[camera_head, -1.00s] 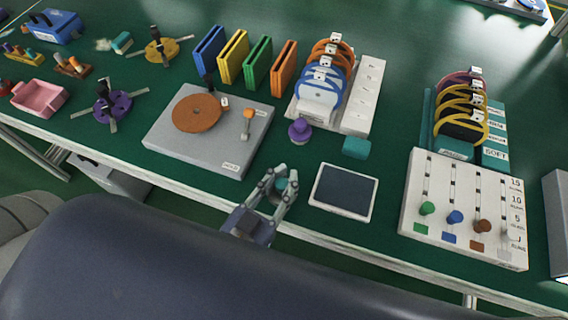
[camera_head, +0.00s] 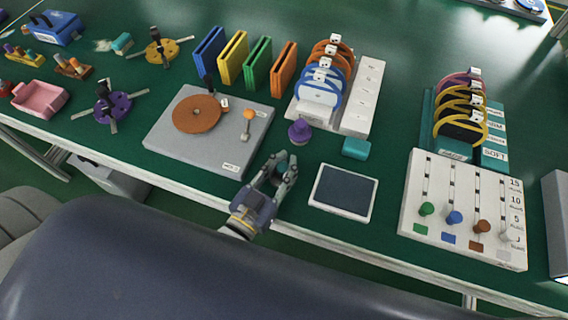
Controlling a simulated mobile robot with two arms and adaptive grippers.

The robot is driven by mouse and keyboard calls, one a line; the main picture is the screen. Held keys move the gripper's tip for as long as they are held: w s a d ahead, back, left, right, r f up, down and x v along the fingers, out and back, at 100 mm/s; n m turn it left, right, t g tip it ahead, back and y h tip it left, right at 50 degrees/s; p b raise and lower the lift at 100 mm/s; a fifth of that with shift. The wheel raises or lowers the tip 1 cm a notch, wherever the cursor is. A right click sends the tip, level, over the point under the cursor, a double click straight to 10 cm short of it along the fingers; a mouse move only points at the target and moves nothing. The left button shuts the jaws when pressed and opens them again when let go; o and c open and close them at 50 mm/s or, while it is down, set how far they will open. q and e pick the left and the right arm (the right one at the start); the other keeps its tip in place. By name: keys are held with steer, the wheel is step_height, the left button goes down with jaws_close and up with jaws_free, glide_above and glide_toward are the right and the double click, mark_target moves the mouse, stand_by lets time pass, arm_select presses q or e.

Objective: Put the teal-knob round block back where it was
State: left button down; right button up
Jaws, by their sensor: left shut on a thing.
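My left gripper (camera_head: 279,164) is over the front edge of the green table, between the grey turntable base and the dark-screened tablet. It is shut on the teal-knob round block, which its fingers and hand hide almost wholly now; teal showed between the fingers a second ago. A round block with a purple knob (camera_head: 299,131) stands on the table just behind the gripper. My right gripper is not in view.
The grey base (camera_head: 190,152) carries an orange disc (camera_head: 197,113).

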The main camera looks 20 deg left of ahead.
arm_select(q)
steer(key=shift+f, duration=0.1)
steer(key=c, duration=1.3)
jaws_free()
steer(key=b+v, duration=0.1)
steer(key=v, duration=1.1)
steer(key=shift+s, duration=0.1)
